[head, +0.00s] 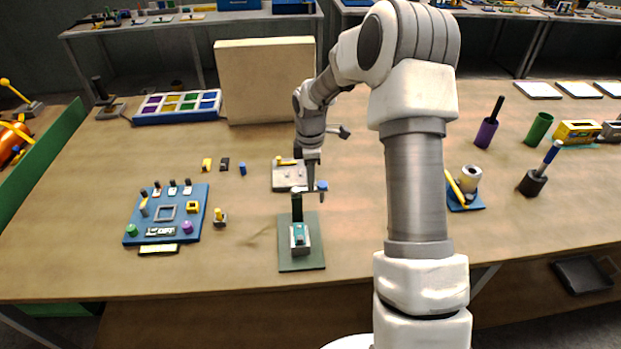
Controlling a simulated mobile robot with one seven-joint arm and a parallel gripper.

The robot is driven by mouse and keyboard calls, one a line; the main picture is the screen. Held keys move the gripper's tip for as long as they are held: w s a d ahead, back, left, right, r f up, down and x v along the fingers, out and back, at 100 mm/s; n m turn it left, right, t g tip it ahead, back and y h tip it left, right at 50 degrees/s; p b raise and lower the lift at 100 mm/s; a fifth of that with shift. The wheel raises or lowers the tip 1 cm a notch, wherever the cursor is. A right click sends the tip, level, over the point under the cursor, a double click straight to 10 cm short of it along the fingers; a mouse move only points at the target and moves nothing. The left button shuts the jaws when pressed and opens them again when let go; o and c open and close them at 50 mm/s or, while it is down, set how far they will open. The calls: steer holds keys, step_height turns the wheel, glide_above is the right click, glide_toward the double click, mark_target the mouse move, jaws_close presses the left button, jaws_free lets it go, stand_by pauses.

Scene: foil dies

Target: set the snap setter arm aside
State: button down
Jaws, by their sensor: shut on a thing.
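The snap setter (301,256) stands near the front edge of the table, left of my arm. It has a dark green base plate, a grey block with a teal piece, and a dark upright post at the back. The fingertips are small in the head view, and whether the bar touches the post cannot be told.
A pale plate with small parts (287,186) lies just behind the setter. A blue board with several pieces (195,213) lies to the left. A beige panel (265,70) stands at the back. A blue holder with a white roll (466,203) is to the right. Table at front left is clear.

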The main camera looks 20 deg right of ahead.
steer(key=c, duration=0.8)
jaws_free()
step_height(320, 180, up, 18)
steer(key=shift+f, duration=0.25)
steer(key=s+a+r+m+t+h, duration=0.1)
steer(key=s+a+r+m, duration=0.1)
steer(key=s+r+m, duration=0.35)
steer(key=s+a+r+m+t, duration=0.2)
steer(key=s+r, duration=0.1)
steer(key=s, duration=0.6)
steer(key=s+m+t, duration=0.1)
steer(key=s+m, duration=0.1)
steer(key=s, duration=0.3)
steer(key=s+f+m, duration=0.1)
steer(key=s+m, duration=0.2)
steer(key=s, duration=0.2)
steer(key=s+a+m+t+y, duration=0.1)
steer(key=s+m, duration=0.2)
steer(key=s, duration=0.2)
steer(key=shift+f+m+t, duration=0.25)
steer(key=shift+f+t, duration=0.05)
steer(key=shift+f, duration=0.1)
